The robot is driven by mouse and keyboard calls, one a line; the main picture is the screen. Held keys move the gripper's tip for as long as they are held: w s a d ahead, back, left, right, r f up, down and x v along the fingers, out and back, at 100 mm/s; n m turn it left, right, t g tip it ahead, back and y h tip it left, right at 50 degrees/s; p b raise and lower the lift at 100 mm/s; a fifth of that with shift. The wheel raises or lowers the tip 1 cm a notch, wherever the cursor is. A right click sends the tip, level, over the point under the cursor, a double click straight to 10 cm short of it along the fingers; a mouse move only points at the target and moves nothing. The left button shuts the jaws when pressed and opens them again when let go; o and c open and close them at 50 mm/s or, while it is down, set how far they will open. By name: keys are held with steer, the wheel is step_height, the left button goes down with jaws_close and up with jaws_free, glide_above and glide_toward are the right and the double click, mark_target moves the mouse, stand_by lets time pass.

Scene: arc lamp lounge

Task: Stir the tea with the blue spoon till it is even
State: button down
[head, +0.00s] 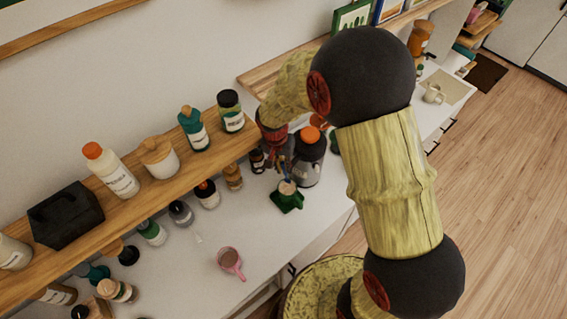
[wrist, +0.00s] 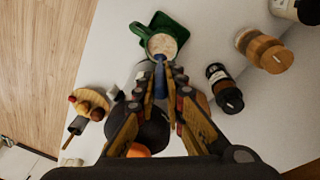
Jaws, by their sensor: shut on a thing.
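My gripper (wrist: 161,76) is shut on the blue spoon (wrist: 158,85), whose handle shows between the fingertips in the wrist view. The spoon points down toward the tea (wrist: 162,45); its lower end is hidden. The tea looks pale and mottled, with light and tan patches. It is in a green mug (wrist: 140,30) standing on a green square saucer (wrist: 176,23). In the head view, the mug is right below my gripper (head: 279,163), and the saucer (head: 288,203) sits on the white counter.
A dark appliance with an orange top (head: 309,157) stands close to the right of the mug. Small jars (head: 233,177) stand at its left, under a wooden shelf (head: 140,205) of bottles. A pink mug (head: 230,261) is nearer the front. Bare counter lies between the two mugs.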

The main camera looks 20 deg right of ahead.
step_height(320, 180, down, 9)
steer(key=b, duration=0.6)
steer(key=shift+b, duration=0.4)
steer(key=shift+f, duration=0.1)
